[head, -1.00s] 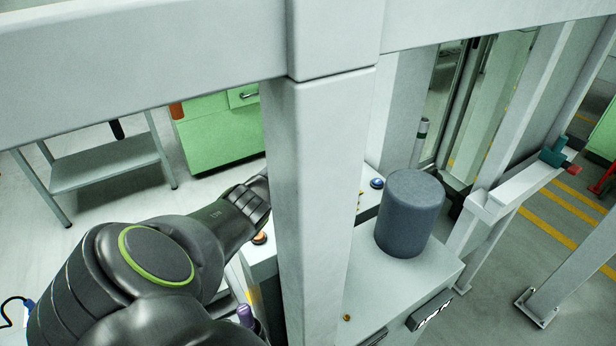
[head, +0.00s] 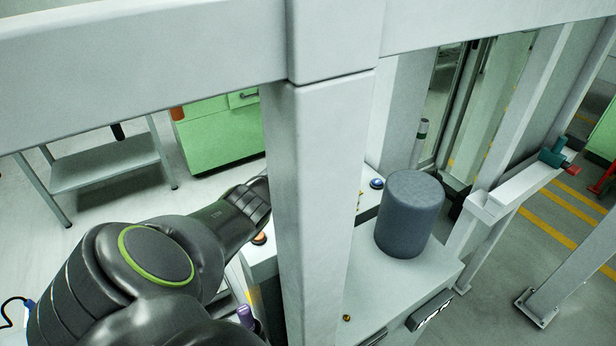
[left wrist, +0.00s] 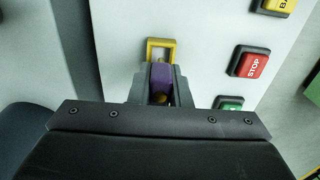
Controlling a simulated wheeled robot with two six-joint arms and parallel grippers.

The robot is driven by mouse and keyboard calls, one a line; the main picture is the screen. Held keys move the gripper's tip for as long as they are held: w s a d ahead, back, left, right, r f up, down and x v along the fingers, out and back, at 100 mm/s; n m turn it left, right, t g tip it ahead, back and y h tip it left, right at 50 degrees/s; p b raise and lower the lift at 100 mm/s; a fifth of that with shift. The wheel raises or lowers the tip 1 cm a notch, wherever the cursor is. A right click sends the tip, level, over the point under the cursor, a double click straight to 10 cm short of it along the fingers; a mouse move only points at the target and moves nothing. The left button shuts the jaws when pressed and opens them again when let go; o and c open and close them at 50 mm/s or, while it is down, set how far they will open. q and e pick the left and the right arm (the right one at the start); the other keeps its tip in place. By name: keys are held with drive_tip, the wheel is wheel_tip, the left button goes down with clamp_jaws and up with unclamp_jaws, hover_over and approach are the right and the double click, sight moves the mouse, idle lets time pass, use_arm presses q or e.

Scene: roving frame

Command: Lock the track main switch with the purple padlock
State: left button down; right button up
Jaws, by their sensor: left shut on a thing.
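The purple padlock (left wrist: 162,77) is between the fingers of my left gripper (left wrist: 158,90) in the left wrist view, with a brass-coloured part showing below its purple body. The gripper is shut on it. Just ahead of it is a yellow rectangular frame (left wrist: 151,42) on the pale panel, likely part of the switch. The padlock overlaps the frame's lower edge in the picture; I cannot tell whether they touch or where the shackle is. In the head view my left arm reaches behind the grey post, which hides the gripper. My right gripper is not in view.
A red STOP button (left wrist: 251,64), a green button (left wrist: 231,102) and a yellow button (left wrist: 279,5) sit right of the frame. In the head view the post (head: 322,190) stands before the bench, which bears a dark grey cylinder (head: 409,215). A purple-topped object (head: 245,313) is beside my arm.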

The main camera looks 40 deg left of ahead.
use_arm(q)
drive_tip(key=shift+f+b, duration=0.6)
drive_tip(key=shift+f, duration=0.3)
drive_tip(key=c, duration=1.3)
unclamp_jaws()
drive_tip(key=shift+r+b, duration=1.25)
drive_tip(key=shift+r, duration=7.45)
drive_tip(key=shift+f, duration=0.1)
